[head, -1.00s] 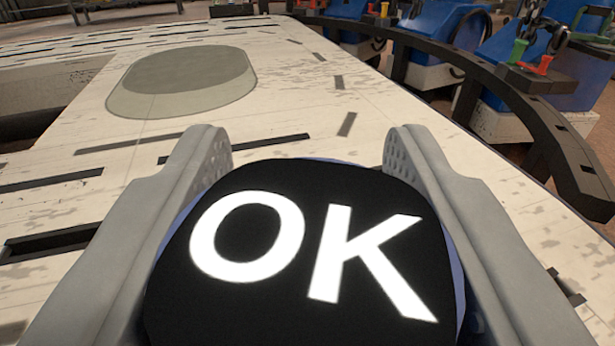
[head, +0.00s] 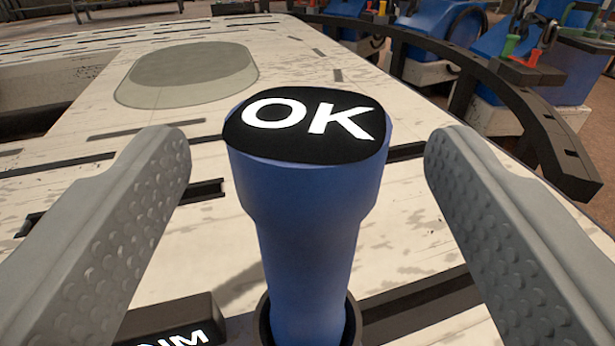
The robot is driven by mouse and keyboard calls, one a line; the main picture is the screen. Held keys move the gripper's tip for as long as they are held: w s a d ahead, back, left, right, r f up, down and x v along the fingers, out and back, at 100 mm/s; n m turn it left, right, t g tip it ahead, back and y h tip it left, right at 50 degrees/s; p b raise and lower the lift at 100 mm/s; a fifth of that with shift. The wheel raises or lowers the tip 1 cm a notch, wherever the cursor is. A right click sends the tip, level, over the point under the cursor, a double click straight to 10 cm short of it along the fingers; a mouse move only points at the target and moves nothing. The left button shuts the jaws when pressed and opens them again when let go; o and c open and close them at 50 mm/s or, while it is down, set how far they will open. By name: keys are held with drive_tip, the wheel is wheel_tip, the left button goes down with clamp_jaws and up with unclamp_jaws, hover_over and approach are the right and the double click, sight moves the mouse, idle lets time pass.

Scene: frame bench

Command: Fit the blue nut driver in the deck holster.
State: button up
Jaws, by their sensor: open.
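The blue nut driver (head: 306,225) stands upright in the middle of the head view, its black end cap with white "OK" letters facing me. Its lower part goes into a dark round ring (head: 352,325), which looks like the deck holster; how deep it sits is hidden. My gripper (head: 308,150) is open, with one grey studded finger on each side of the driver and a clear gap to both. Neither finger touches it.
A black block with white lettering (head: 180,325) lies left of the ring. The pale slotted deck (head: 130,215) has an oval plate (head: 185,75) at the back left. A dark curved rail (head: 500,110) with small coloured tools runs along the right.

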drive_tip(key=s, duration=1.2)
drive_tip(key=shift+s, duration=0.4)
drive_tip(key=shift+d+r, duration=0.1)
drive_tip(key=s+r, duration=0.5)
drive_tip(key=r, duration=1)
drive_tip(key=s+r, duration=0.4)
drive_tip(key=r, duration=1)
drive_tip(key=s+r, duration=0.9)
drive_tip(key=s, duration=0.4)
drive_tip(key=s+r, duration=0.9)
drive_tip(key=s, duration=0.5)
drive_tip(key=shift+s+r+g, duration=0.15)
drive_tip(key=shift+g, duration=0.15)
